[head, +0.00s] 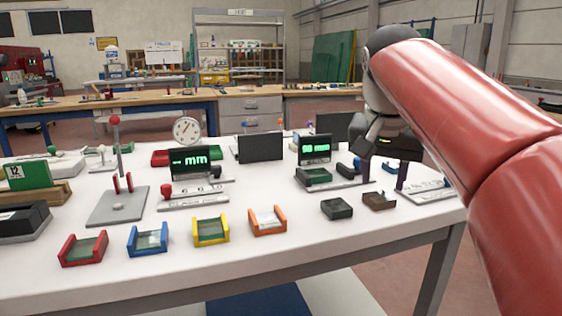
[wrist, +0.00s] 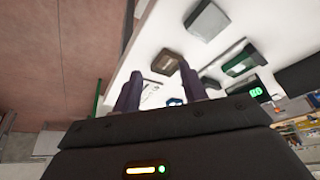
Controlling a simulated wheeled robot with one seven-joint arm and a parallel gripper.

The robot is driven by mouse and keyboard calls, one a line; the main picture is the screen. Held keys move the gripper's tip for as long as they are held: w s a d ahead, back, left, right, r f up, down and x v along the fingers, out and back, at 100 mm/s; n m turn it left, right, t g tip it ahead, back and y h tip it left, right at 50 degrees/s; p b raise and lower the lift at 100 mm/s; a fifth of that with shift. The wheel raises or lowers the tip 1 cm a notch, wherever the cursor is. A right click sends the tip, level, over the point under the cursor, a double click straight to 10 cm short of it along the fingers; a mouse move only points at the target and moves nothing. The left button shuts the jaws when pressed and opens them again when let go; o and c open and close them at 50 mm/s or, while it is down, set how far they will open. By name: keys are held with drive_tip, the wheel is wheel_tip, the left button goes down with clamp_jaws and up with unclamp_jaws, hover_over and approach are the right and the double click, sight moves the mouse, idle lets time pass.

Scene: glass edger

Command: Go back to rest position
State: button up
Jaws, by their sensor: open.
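My gripper (head: 383,176) is at the right end of the white table (head: 310,252) in the head view, held above the tabletop. Its two dark fingers are apart and point down, with nothing seen between them. In the wrist view my gripper (wrist: 158,88) also shows its fingers spread. A small brown block-like holder (head: 378,201) and a dark green one (head: 337,208) stand on the table near it. They appear in the wrist view as a brown piece (wrist: 166,62) and a grey-topped piece (wrist: 207,20). My red arm covers the right side of the head view.
Red (head: 84,249), blue (head: 148,240), yellow (head: 211,231) and orange (head: 268,221) trays line the table's front. Display gauges (head: 189,163) (head: 315,150), a lever stand (head: 117,190) and a dial gauge (head: 187,130) stand behind. Open floor shows in front of and right of the table.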

drive_tip(key=s+a+f+n+y, duration=0.1)
drive_tip(key=s+f+n, duration=0.1)
drive_tip(key=s+f, duration=0.7)
drive_tip(key=s+a+f+n+t+y, duration=0.1)
drive_tip(key=s+f+n, duration=0.2)
drive_tip(key=s+f, duration=0.6)
wheel_tip(320, 180, down, 6)
drive_tip(key=shift+s+r, duration=0.2)
drive_tip(key=shift+s, duration=0.1)
idle(0.6)
